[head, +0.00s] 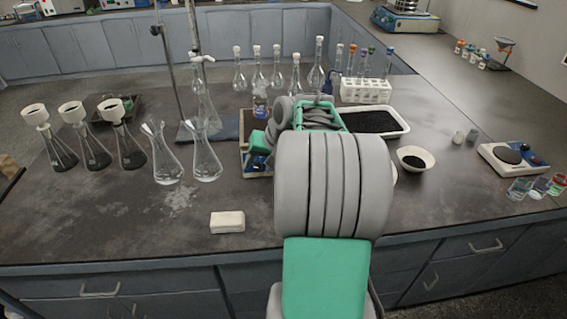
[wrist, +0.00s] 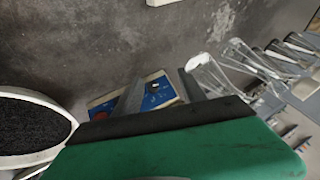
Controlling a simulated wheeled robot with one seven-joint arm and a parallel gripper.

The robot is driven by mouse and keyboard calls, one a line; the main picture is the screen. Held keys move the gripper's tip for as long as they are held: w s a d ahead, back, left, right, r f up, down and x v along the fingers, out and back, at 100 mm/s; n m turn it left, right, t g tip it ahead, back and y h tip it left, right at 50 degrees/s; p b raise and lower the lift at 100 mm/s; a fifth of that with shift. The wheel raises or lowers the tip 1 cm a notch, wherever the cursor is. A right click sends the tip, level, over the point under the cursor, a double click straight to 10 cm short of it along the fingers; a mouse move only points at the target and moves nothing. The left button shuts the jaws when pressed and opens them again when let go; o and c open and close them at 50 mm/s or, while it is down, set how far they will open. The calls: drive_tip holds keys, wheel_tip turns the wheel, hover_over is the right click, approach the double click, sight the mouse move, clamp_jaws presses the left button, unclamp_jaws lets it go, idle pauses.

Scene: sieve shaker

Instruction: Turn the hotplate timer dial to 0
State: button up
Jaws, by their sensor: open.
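The hotplate (head: 246,163) stands on the bench just left of my arm in the head view, mostly hidden behind it. In the wrist view its blue control panel (wrist: 160,98) faces me, with white markings. A small dark dial (wrist: 154,86) sits on the panel, between the two fingers of my gripper (wrist: 160,86). A red knob (wrist: 101,116) shows at the panel's left, partly covered by the gripper. My gripper is open, its fingers apart on either side of the dark dial. Contact cannot be told. The dial's setting is too small to read.
Several flasks stand left of the hotplate, including an empty conical flask (head: 207,158). A white block (head: 227,222) lies near the front edge. Right of my arm are a tray of black grains (head: 402,128), a bowl (head: 428,152) and a white device (head: 497,157). Bench front is mostly clear.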

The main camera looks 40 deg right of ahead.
drive_tip(key=s+d+f+m+t, duration=0.1)
drive_tip(key=s+d+f+m, duration=0.15)
drive_tip(key=d, duration=1.05)
drive_tip(key=x, duration=0.6)
drive_tip(key=shift+w+a+f, duration=0.1)
drive_tip(key=shift+w+f, duration=0.05)
drive_tip(key=shift+w, duration=0.2)
drive_tip(key=shift+w+f, duration=0.25)
drive_tip(key=shift+f, duration=0.1)
clamp_jaws()
